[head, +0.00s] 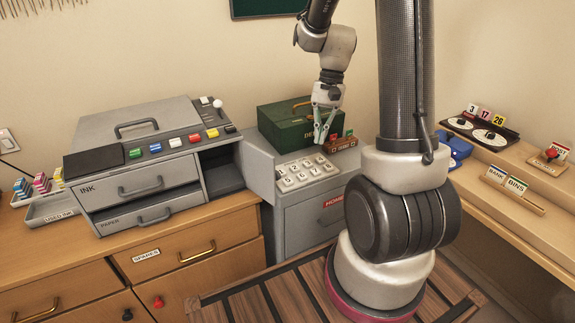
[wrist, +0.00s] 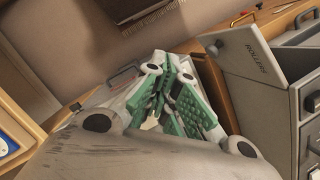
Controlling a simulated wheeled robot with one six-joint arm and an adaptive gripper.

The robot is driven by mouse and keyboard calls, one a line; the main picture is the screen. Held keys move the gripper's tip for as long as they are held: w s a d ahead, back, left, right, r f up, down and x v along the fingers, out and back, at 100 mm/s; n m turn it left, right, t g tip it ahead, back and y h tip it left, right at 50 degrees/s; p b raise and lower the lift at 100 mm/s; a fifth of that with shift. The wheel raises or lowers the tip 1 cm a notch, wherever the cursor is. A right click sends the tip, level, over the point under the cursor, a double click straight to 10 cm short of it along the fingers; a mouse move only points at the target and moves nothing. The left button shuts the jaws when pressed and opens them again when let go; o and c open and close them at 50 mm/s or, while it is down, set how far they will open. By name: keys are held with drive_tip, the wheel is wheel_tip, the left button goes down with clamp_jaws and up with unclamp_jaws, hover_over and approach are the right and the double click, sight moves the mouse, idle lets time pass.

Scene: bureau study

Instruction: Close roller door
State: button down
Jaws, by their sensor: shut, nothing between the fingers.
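The roller door (wrist: 250,75) is a grey panel lettered ROLLERS in the wrist view, standing out at an angle from the grey machine (wrist: 308,105). In the head view the machine (head: 150,145) is on the wooden desk at left, with a dark open compartment (head: 222,168) at its right end. The door's face is not clear there. My gripper (head: 320,138) is shut and empty, above the grey cabinet and to the right of the machine. It also shows in the wrist view (wrist: 162,112), apart from the door and left of it.
A grey cabinet (head: 310,220) with a number keypad (head: 305,173) stands under my gripper, a green box (head: 290,124) behind it. A wooden desk (head: 510,205) is at right with dials and labelled holders. The machine has INK and PAPER drawers.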

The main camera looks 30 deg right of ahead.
sight(263, 172)
drive_tip(key=w+a+f+m+y, duration=0.1)
drive_tip(key=w+m, duration=0.5)
drive_tip(key=s+a+f, duration=0.2)
drive_tip(key=a+f, duration=0.5)
drive_tip(key=f, duration=0.2)
drive_tip(key=shift+a+f+t, duration=0.15)
drive_tip(key=shift+f+t, duration=0.15)
drive_tip(key=shift+t, duration=0.1)
drive_tip(key=shift+s, duration=0.1)
